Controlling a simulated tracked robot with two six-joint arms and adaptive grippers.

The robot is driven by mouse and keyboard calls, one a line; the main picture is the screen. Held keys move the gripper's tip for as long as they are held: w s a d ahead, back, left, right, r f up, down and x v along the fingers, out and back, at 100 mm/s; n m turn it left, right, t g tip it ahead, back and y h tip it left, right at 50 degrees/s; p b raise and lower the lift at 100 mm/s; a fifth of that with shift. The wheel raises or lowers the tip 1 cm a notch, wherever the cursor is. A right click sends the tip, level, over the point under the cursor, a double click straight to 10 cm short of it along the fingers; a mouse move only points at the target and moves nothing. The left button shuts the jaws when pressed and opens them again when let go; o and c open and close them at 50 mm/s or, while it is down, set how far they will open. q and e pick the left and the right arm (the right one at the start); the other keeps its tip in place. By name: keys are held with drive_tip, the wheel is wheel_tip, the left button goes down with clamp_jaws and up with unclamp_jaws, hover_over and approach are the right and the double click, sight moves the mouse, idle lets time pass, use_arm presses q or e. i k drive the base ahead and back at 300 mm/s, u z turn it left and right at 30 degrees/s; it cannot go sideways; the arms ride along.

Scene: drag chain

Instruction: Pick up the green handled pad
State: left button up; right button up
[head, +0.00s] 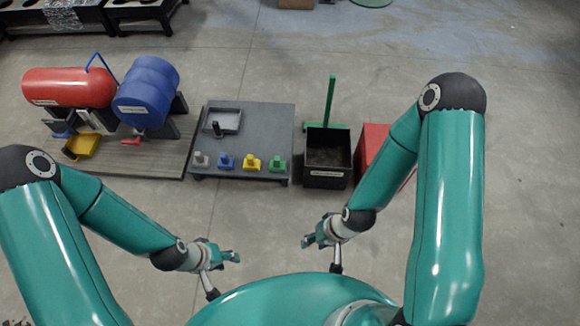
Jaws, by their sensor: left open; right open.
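The green handled pad (277,163) sits at the right end of a row near the front edge of a grey low table (262,125). Its handle stands up from a flat base. My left gripper (232,256) is open and empty, in front of the table and well short of it. My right gripper (307,243) is open and empty, also in front of the table, below and right of the green pad in the picture. Neither gripper touches anything.
Yellow (251,163), blue (226,161) and whitish (201,159) pads share the row, with a grey tray (222,120) behind. Floor before the table is clear.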

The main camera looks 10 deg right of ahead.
sight(277, 165)
drive_tip(key=u, duration=0.1)
drive_tip(key=i, duration=0.95)
drive_tip(key=z, duration=0.2)
drive_tip(key=k, duration=0.9)
drive_tip(key=u, duration=0.15)
drive_tip(key=i, duration=0.9)
drive_tip(key=z, duration=0.05)
